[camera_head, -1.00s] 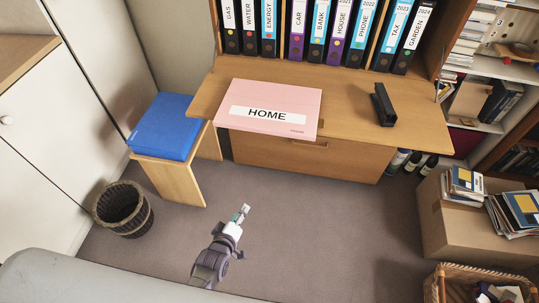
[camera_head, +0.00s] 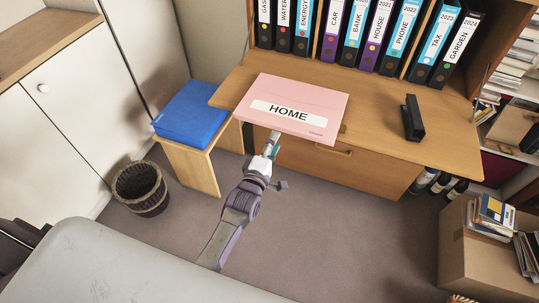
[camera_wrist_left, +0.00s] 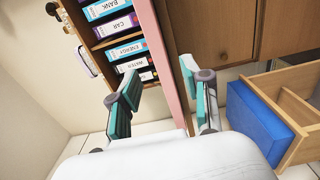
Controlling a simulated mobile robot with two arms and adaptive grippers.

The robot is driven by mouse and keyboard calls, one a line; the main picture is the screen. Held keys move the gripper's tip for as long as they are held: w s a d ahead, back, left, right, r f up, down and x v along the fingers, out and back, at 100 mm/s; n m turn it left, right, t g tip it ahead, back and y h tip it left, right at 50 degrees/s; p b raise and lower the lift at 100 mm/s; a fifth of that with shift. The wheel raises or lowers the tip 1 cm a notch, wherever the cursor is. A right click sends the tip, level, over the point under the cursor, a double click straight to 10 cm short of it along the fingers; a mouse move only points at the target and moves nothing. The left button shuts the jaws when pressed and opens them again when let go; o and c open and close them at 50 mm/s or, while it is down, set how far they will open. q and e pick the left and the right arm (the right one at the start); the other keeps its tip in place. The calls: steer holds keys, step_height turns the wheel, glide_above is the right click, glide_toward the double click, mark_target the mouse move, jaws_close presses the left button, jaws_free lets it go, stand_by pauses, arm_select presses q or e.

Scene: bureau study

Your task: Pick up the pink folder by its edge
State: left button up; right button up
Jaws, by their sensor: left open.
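The pink folder (camera_head: 292,107), labelled HOME, lies flat on the wooden desk flap (camera_head: 385,143), its front edge reaching the flap's front edge. My left gripper (camera_head: 273,142) is open at the folder's front edge, left of its middle. In the left wrist view the folder (camera_wrist_left: 171,65) shows edge-on as a pink strip. The open fingers of my left gripper (camera_wrist_left: 160,75) stand on either side of that strip. I see no clear contact, and the gripper holds nothing. My right gripper is not in view.
A black stapler (camera_head: 413,118) stands on the flap's right part. Ring binders (camera_head: 380,35) line the shelf behind. A cardboard box (camera_head: 475,255) stands right. Floor between is clear.

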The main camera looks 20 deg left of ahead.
mark_target(281, 130)
arm_select(q)
steer(key=shift+w+d+b, duration=0.1)
steer(key=shift+w+b, duration=1.05)
steer(key=shift+w, duration=1.7)
jaws_close()
